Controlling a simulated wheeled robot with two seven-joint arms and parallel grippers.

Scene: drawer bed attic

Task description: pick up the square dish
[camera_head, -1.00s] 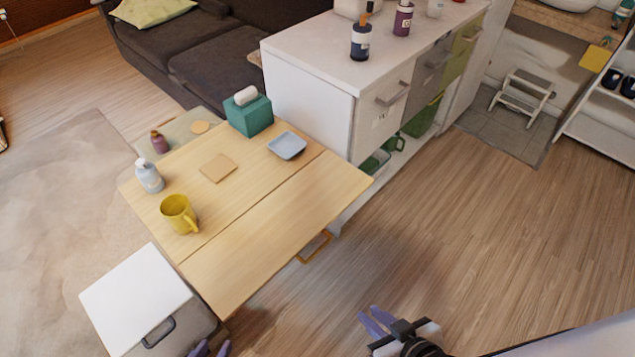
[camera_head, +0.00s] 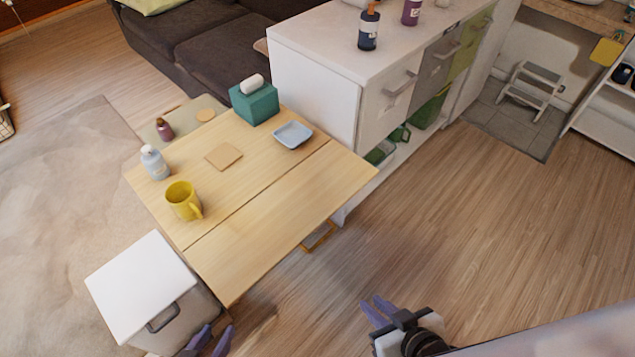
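The square dish (camera_head: 293,135) is small, light blue and shallow. It lies on the far right part of the wooden table, beside the white cabinet. My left gripper (camera_head: 212,340) shows at the bottom edge, below the near end of the table; its two purple fingers are apart with nothing between them. My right gripper (camera_head: 375,311) is over the floor to the right of the table. Its purple fingers are spread and empty. Both grippers are well away from the dish.
The wooden table (camera_head: 290,205) also holds a yellow mug (camera_head: 182,200), a white bottle (camera_head: 154,162), a square coaster (camera_head: 223,156) and a teal tissue box (camera_head: 255,103). A white-topped stool (camera_head: 140,285) stands at the near left. The white cabinet (camera_head: 315,95) adjoins the table. Floor on the right is clear.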

